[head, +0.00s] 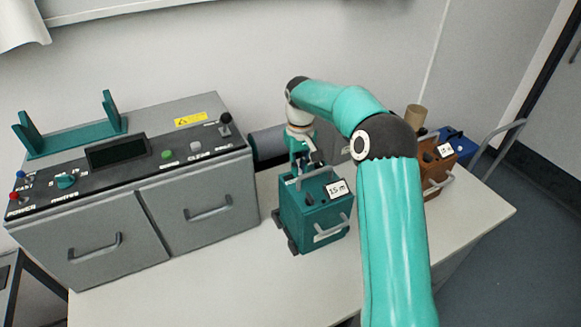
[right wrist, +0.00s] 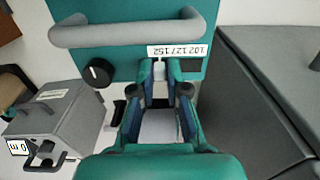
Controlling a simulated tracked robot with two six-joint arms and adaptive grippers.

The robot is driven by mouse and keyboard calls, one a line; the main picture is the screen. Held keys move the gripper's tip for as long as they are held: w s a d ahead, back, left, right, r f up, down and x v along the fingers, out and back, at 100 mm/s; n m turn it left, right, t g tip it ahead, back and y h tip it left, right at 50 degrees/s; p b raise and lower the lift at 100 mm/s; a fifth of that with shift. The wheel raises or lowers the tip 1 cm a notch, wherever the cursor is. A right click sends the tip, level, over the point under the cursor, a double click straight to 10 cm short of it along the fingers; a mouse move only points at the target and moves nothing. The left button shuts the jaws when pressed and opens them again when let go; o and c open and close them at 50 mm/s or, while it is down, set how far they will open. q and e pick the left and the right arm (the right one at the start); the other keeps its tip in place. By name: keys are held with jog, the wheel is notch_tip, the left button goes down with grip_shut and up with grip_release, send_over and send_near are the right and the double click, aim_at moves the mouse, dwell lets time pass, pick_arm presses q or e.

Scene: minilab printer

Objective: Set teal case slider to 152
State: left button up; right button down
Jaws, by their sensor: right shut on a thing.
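The teal case (head: 322,214) stands on the white table, right of the large grey machine, with a "15 m" label on its top. My right gripper (head: 308,170) reaches down onto the case top from behind. In the right wrist view the teal panel (right wrist: 85,12) carries a white scale label (right wrist: 178,51) that seems to read 102, 127, 152. My right gripper (right wrist: 160,78) is shut on a small pale slider knob (right wrist: 159,70), near the label's 102 end. The slot is mostly hidden by the fingers. My left gripper is not in view.
The grey machine (head: 190,185) with a teal cradle fills the left of the table. An orange-brown case (head: 436,172) and a blue case (head: 462,147) stand at the right. The panel also has a grey handle (right wrist: 130,32), a black knob (right wrist: 97,73) and a black switch (right wrist: 118,112).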

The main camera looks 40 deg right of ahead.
aim_at(300, 170)
jog(key=shift+d, duration=0.1)
jog(key=c, duration=1.2)
grip_release()
jog(key=shift+o, duration=0.2)
jog(key=shift+r, duration=0.1)
notch_tip(300, 170, up, 12)
jog(key=shift+f, duration=0.2)
